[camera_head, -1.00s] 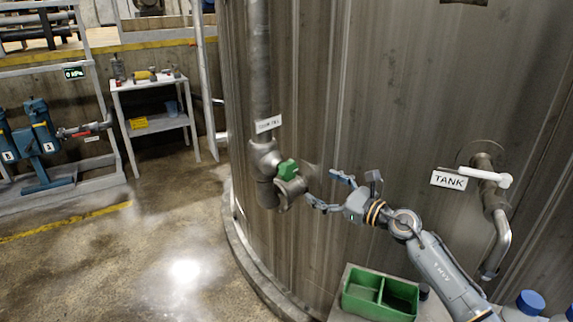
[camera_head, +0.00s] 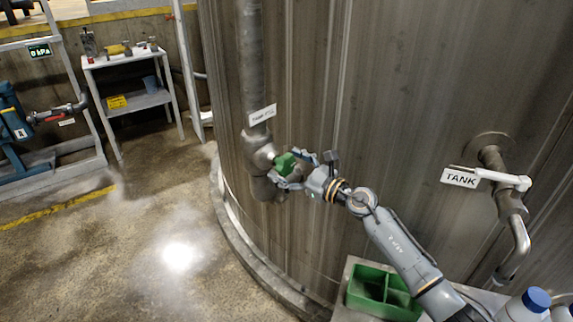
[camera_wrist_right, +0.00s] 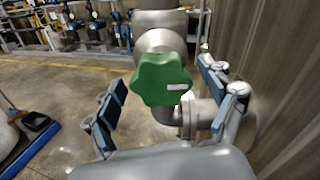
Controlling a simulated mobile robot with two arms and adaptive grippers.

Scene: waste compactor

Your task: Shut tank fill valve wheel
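The tank fill valve wheel is a green lobed handwheel (camera_head: 284,163) on the grey pipe fitting at the tank's left side, under a white label (camera_head: 262,115). In the right wrist view the wheel (camera_wrist_right: 162,80) faces me, with a small white mark on it. My right gripper (camera_head: 300,171) is at the wheel in the head view. In the wrist view its two fingers (camera_wrist_right: 163,98) stand apart on either side of the wheel, with visible gaps; neither seems to touch it. My left gripper is not in view.
The large metal tank (camera_head: 400,120) fills the right side. A white-handled tap (camera_head: 500,178) with a TANK label sticks out at right. A green divided bin (camera_head: 383,292) and blue-capped bottles (camera_head: 535,300) stand below. A shelf cart (camera_head: 128,85) stands at left; the floor between is clear.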

